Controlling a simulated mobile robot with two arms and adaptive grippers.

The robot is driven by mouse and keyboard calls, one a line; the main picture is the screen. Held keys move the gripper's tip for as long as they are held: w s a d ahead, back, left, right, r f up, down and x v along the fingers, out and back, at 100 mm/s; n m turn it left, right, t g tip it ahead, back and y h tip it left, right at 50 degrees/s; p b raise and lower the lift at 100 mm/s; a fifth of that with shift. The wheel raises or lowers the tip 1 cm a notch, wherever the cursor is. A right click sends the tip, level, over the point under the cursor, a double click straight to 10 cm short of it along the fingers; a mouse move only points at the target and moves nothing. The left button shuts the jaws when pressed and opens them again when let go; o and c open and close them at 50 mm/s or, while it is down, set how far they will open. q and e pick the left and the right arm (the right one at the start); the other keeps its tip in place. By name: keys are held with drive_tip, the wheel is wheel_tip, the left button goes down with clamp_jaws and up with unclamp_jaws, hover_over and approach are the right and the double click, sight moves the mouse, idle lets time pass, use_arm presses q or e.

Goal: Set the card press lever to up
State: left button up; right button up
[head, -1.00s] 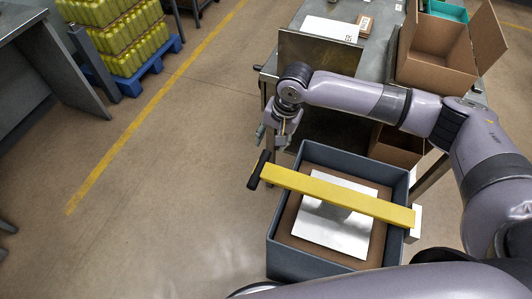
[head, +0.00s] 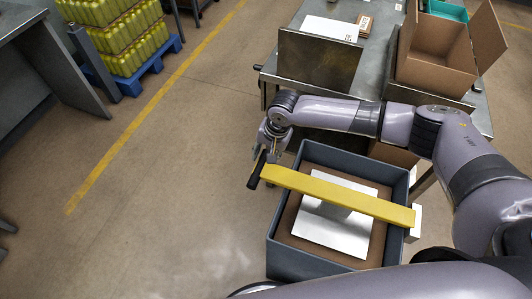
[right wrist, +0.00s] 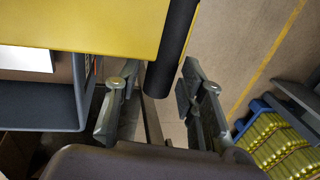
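The card press is a grey box (head: 283,252) with a brown inside and a white card (head: 335,238) in it. Its yellow lever (head: 340,197) lies across the top, roughly level, from a white block (head: 416,224) on the right to a black handle (head: 256,170) past the left wall. My right gripper (head: 265,152) is at the handle, coming from behind it. In the right wrist view its fingers (right wrist: 156,95) are open, with the black handle (right wrist: 172,48) in line with the gap between them. Contact cannot be told. My left gripper is not in view.
A metal table (head: 375,75) behind the press carries an upright metal panel (head: 320,62) and an open cardboard box (head: 436,55). Another carton (head: 393,148) is behind the press. Yellow bottles (head: 115,38) stand on a blue pallet (head: 150,62). The floor left of the press is clear.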

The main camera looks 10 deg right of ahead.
clamp_jaws()
idle(0.4)
drive_tip(key=shift+r, duration=0.1)
